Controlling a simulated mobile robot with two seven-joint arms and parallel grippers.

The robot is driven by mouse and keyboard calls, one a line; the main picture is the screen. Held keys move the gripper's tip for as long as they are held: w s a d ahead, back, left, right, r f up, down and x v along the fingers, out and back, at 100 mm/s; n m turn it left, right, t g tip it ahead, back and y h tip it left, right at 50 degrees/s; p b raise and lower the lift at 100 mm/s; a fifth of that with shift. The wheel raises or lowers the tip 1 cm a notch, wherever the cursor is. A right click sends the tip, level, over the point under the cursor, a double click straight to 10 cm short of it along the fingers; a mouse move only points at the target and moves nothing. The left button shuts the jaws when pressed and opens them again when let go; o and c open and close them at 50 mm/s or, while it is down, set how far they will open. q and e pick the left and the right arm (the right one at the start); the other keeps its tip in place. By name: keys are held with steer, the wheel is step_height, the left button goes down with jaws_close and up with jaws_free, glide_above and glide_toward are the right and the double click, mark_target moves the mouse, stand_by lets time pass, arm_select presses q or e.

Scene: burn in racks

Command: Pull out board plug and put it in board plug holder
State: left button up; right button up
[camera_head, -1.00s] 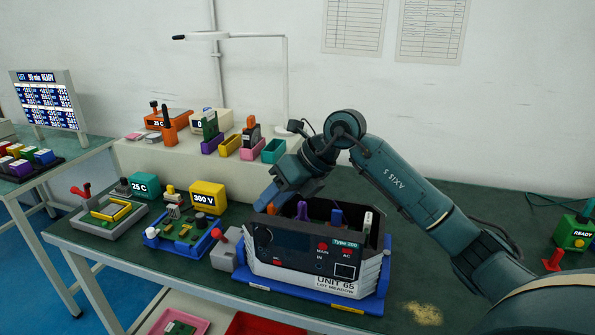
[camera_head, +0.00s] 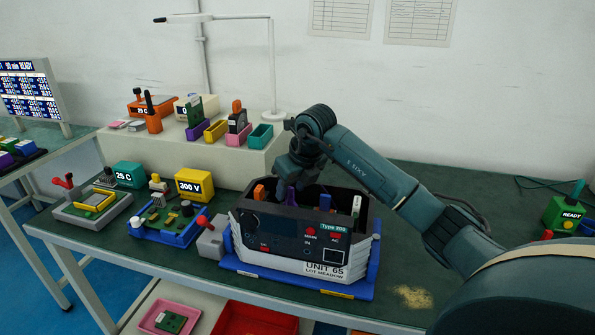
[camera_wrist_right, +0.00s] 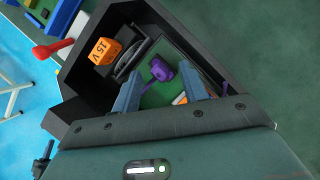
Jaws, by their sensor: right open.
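The open-topped black and white unit (camera_head: 290,240) labelled UNIT 65 stands on a blue base on the bench. Inside it a purple plug (camera_head: 291,196) stands upright, with an orange block (camera_head: 259,192) to its left. A blue piece (camera_head: 325,202) and a white piece (camera_head: 356,206) are to its right. My right gripper (camera_head: 301,181) points down over the unit. In the right wrist view its open fingers (camera_wrist_right: 162,90) straddle the view of the purple plug (camera_wrist_right: 160,70) above a green board; contact cannot be told. Which part is the board plug holder is unclear. My left gripper is out of view.
Purple, yellow, pink and teal holders (camera_head: 261,136) stand on the raised white shelf behind. A blue fixture (camera_head: 180,232) and a grey fixture (camera_head: 122,205) are left of the unit. The bench to the right is mostly clear, with tan crumbs (camera_head: 413,297).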

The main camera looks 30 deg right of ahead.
mark_target(290, 199)
steer(key=shift+x, duration=1.35)
jaws_close()
